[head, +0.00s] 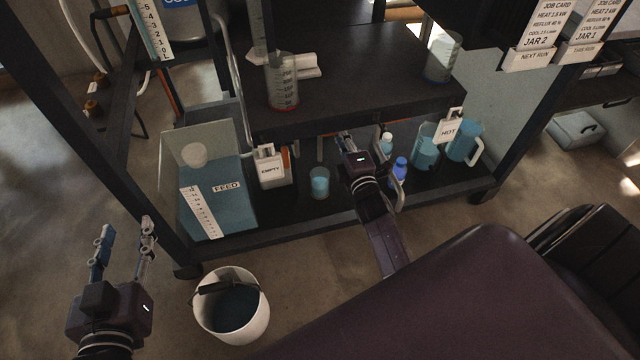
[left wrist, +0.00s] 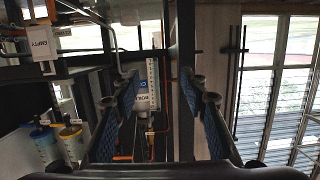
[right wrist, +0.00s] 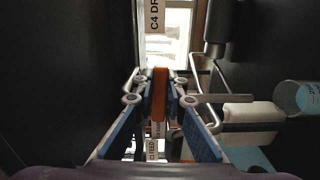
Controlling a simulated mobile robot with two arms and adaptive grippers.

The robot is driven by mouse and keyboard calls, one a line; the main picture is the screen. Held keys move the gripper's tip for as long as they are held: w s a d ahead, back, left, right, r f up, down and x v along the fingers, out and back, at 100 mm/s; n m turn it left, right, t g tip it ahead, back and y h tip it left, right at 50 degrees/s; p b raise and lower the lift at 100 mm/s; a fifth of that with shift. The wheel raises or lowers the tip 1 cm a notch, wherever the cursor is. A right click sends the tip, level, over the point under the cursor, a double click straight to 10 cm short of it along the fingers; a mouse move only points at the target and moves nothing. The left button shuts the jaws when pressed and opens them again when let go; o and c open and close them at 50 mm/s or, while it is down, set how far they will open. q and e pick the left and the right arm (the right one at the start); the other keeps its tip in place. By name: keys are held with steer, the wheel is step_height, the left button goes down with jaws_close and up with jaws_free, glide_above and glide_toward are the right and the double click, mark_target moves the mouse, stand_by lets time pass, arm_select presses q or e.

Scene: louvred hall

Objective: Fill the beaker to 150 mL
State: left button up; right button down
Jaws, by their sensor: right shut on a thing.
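A clear graduated beaker (head: 283,84) with a red band at its base stands on the upper shelf (head: 365,85) below a vertical tube; I cannot make out a liquid level in it. My right gripper (head: 346,138) reaches in at the front edge under that shelf, its fingertips partly hidden in the head view. In the right wrist view (right wrist: 160,100) it is shut on an upright orange piece (right wrist: 160,90), possibly a handle. My left gripper (head: 122,235) is open and empty at the lower left, above the floor; its spread fingers also show in the left wrist view (left wrist: 155,95).
A white bucket (head: 255,310) stands on the floor. Another glass vessel (head: 442,58) stands on the upper shelf.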

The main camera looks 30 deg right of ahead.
steer(key=c, duration=2.3)
jaws_free()
steer(key=shift+a+n, duration=0.25)
steer(key=shift+n, duration=0.05)
steer(key=o, duration=0.4)
steer(key=shift+d, duration=0.1)
steer(key=shift+r, duration=0.1)
arm_select(q)
steer(key=s+a+f+g+y+p, duration=0.2)
steer(key=s+f+g, duration=0.4)
steer(key=f, duration=0.4)
steer(key=shift+s+a+f, duration=0.3)
steer(key=shift+s+a, duration=0.35)
steer(key=shift+s, duration=0.15)
arm_select(e)
steer(key=shift+v, duration=3.5)
steer(key=shift+s, duration=0.1)
